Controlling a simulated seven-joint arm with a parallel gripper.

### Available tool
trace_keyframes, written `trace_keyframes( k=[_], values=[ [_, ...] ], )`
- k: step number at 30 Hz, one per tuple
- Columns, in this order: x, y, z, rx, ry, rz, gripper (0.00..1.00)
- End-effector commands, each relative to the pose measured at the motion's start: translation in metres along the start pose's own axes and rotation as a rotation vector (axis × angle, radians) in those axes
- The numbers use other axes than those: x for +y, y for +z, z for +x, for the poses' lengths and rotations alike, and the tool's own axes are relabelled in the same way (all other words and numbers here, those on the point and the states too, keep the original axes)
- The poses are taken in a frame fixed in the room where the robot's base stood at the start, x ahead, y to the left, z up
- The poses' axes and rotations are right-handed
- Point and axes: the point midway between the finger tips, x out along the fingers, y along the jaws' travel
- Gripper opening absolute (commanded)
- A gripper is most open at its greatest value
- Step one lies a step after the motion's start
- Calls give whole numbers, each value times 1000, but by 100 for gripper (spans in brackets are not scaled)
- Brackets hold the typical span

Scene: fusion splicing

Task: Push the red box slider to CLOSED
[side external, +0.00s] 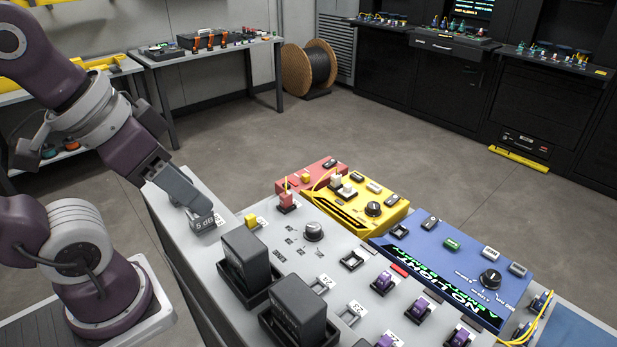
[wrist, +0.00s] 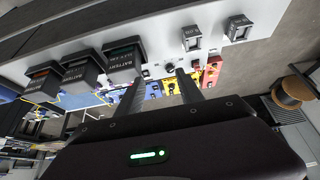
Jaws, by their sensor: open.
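The red box (side external: 316,172) sits past the far edge of the grey console, left of the yellow box, in the side view. It carries a black part and a small yellow part; I cannot tell which is the slider or its position. In the wrist view the red box (wrist: 212,72) shows small, beyond the right fingertip. My gripper (side external: 190,200) is over the console's left end, overlapping the grey "5 dB" block (side external: 203,222) in the side view, well apart from the red box. In the wrist view my gripper (wrist: 161,86) is open, with nothing held between its fingers.
The yellow box (side external: 372,208) and blue box (side external: 460,262) stand right of the red box. The grey console (side external: 225,212) bears a knob (side external: 314,231), a red plug (side external: 287,201) with a yellow cable, and tall black battery blocks (side external: 247,258). Open floor lies behind the boxes.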

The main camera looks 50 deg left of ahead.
Motion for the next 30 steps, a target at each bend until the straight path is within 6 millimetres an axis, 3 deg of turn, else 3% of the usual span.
trace_keyframes(
  k=[11,14,16,18,20,23,24,27,30],
  values=[
    [0,0,0,0,0,0,44],
    [0,-4,0,-3,2,-27,28],
    [0,-21,4,-18,11,-154,15],
    [-2,-55,15,-42,24,-412,1],
    [-10,-93,34,-69,30,-717,0],
    [-39,-156,81,-100,20,-1283,0],
    [-57,-178,105,-110,7,-1520,0],
    [-113,-215,176,-111,-42,-2106,0],
    [-170,-224,243,-79,-100,-2602,0]
  ],
)
